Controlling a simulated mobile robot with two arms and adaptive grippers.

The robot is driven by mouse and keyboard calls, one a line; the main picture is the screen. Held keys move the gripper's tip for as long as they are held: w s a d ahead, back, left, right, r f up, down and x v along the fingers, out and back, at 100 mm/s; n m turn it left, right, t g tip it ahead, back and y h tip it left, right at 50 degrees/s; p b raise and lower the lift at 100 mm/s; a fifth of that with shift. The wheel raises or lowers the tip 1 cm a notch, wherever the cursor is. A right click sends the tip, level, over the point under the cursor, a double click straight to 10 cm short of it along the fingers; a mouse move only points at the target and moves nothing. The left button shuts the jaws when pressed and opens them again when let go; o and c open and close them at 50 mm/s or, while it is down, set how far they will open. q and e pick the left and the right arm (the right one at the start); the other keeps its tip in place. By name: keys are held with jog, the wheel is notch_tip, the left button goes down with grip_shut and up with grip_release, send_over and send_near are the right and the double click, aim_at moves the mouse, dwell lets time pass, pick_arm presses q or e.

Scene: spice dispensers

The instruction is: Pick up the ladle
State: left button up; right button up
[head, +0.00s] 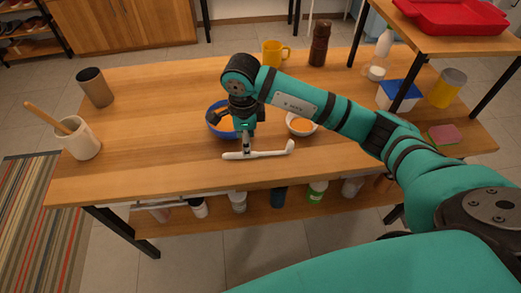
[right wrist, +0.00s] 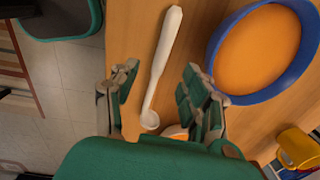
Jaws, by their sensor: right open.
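A white ladle (head: 270,153) lies on the wooden table near its front edge, its scoop end to the right in the head view. My right gripper (head: 246,149) points down over the ladle's handle. In the right wrist view the ladle (right wrist: 164,55) runs between the two spread fingers of the right gripper (right wrist: 155,80), with room on both sides. The right gripper is open and holds nothing. In the head view the gripper hides a small part of the handle. My left gripper is in neither view.
A blue bowl (head: 213,128) with orange contents stands just behind the gripper; it also shows in the wrist view (right wrist: 228,82). A small white bowl (head: 301,130) stands right of it. A utensil crock (head: 80,142) and dark cup (head: 95,88) are left. The table's left middle is clear.

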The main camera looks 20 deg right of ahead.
jog(key=shift+w+d+f+p, duration=0.1)
jog(key=shift+f+p, duration=0.2)
jog(key=shift+f, duration=1.15)
jog(key=shift+w+f+p, duration=0.1)
jog(key=shift+f+p, duration=0.2)
jog(key=shift+f, duration=1.15)
grip_shut()
